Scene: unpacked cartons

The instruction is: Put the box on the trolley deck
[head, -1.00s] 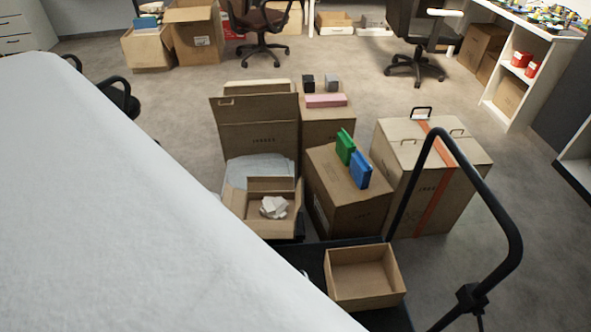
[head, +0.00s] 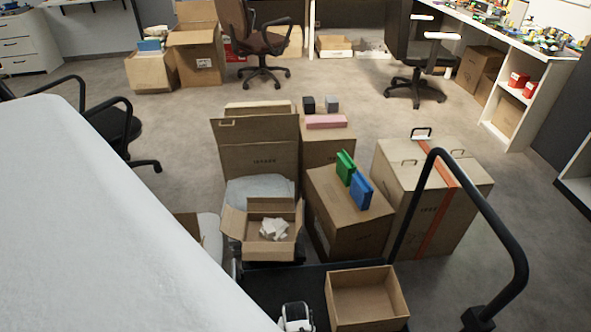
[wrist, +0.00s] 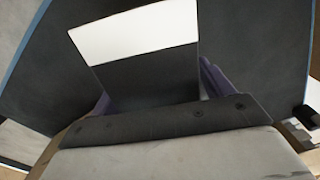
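The trolley has a dark flat deck (head: 262,292) at the bottom of the head view and a black tube handle (head: 480,200) on its right. In the wrist view, a box (wrist: 140,45) with a white band and a dark face stands between the purple fingers of my gripper (wrist: 155,88). The fingers lie against its two sides. A dark surface spreads behind the box. I cannot tell whether the box touches it. In the head view, a small white and black part at the bottom edge looks like my wrist; the fingers and held box are hidden there.
An open empty carton (head: 366,298) stands on the deck's right part. Beyond the deck are an open carton with white crumpled paper (head: 262,245), a carton bearing green and blue boxes (head: 345,225), and a tall orange-taped carton (head: 425,200). Open floor lies behind. My white arm covers the left.

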